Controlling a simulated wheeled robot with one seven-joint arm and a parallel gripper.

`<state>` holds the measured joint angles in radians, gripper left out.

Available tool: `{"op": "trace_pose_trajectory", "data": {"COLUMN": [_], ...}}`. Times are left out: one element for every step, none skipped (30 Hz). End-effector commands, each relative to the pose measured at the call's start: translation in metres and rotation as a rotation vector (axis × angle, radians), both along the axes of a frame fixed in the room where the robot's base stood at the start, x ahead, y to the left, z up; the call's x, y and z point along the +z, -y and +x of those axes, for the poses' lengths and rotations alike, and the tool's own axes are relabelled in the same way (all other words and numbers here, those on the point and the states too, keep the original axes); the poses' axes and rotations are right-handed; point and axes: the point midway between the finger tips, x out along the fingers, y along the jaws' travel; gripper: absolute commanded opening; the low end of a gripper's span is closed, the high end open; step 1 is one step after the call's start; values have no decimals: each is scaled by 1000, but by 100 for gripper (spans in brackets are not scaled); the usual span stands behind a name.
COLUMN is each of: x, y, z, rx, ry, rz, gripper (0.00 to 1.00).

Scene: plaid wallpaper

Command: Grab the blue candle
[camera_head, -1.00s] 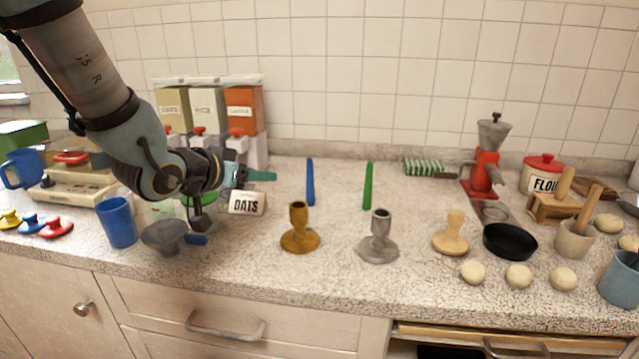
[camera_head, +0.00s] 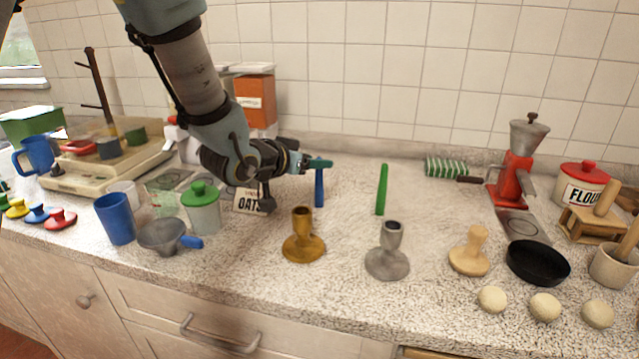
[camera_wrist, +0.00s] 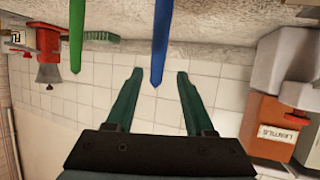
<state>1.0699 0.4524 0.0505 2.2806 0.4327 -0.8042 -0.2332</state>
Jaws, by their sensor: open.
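A brass candle holder (camera_head: 303,240) and a grey one (camera_head: 388,255) stand in front of the candles. The OATS card (camera_head: 249,200) and a green-lidded jar (camera_head: 203,212) are left of my gripper. A red grinder (camera_head: 514,175) stands right. Counter between the candles is clear.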

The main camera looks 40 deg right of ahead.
Motion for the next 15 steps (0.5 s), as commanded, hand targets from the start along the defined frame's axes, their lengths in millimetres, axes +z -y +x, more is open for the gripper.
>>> {"op": "trace_pose_trajectory", "data": {"x": [1,0,-1,-2,-3,-6,-7,-9,-11,-12,-13,-14,-15,-15,-15], "y": [6,10,15,20,24,29,32,35,38,41,42,43,44,44,44], "z": [-1,-1,0,-1,-1,0,2,2,3,4,4,5,5,5,5], "rx": [-3,-3,-2,-3,-4,-4,-2,-2,-1,-1,-1,0,0,0,0], "ry": [-1,-1,0,-1,0,0,0,0,0,1,1,0,0,0,0], "rz": [2,2,2,2,1,2,1,1,1,0,0,0,0,0,0], "gripper": [54,54,54,54,54,54,54,54,54,54,54,54,54,54,54]}}
